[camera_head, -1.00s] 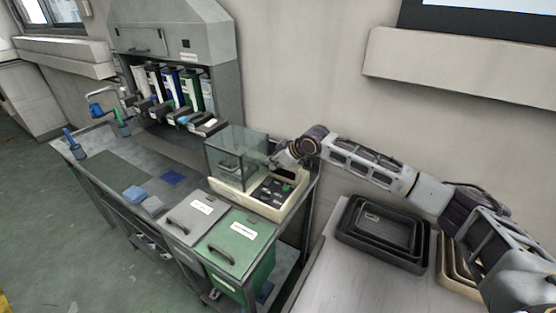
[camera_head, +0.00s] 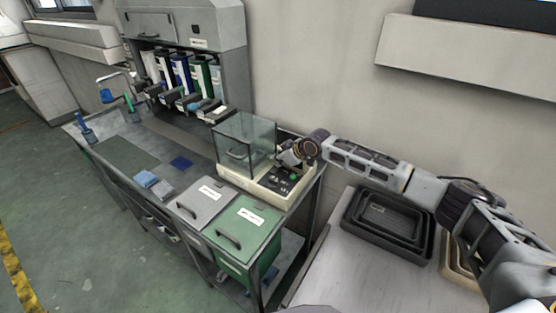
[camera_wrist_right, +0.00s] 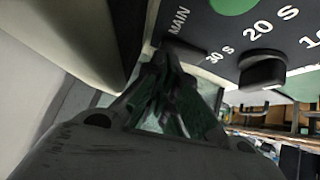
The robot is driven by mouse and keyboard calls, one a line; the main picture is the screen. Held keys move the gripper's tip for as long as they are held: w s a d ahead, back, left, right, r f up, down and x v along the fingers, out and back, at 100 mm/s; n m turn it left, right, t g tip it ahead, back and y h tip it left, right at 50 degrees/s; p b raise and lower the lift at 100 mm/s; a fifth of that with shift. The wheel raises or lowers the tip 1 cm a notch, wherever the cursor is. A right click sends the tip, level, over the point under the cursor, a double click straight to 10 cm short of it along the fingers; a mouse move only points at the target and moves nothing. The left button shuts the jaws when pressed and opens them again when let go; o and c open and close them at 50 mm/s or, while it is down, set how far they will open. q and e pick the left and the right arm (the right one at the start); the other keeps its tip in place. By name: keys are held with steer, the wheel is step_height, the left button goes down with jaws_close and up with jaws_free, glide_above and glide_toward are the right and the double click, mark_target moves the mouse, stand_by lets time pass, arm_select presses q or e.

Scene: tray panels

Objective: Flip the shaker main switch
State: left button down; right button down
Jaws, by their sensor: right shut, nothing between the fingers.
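The shaker (camera_head: 227,177) is a cream unit with a clear glass box on its left part, at the right end of the grey bench. Its black control panel (camera_head: 289,181) has a green button and small controls; it also fills the top right of the right wrist view (camera_wrist_right: 225,50). There the MAIN label sits above a dark block, seemingly the main switch (camera_wrist_right: 184,52). My right gripper (camera_head: 284,160) is at the panel's back edge, beside the glass box. In the wrist view its shut, empty fingertips (camera_wrist_right: 168,50) are close to the switch; contact cannot be told. My left gripper is out of view.
A grey-lidded bin (camera_head: 205,201) and a green-lidded bin (camera_head: 246,222) stand in front of the shaker. Black nested trays (camera_head: 388,226) lie on the table to the right. The dispenser cabinet (camera_head: 185,22) stands at the back left. The wall is close behind the shaker.

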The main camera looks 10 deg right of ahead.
steer(key=shift+w+d+f, duration=0.1)
steer(key=shift+f+y, duration=0.25)
steer(key=shift+y, duration=0.05)
stand_by(0.4)
steer(key=shift+s+a+r+p, duration=0.2)
steer(key=shift+s+a+p, duration=0.3)
steer(key=shift+p, duration=0.45)
steer(key=shift+d+r, duration=0.1)
steer(key=v, duration=1.1)
steer(key=shift+r, duration=0.4)
steer(key=shift+d, duration=0.15)
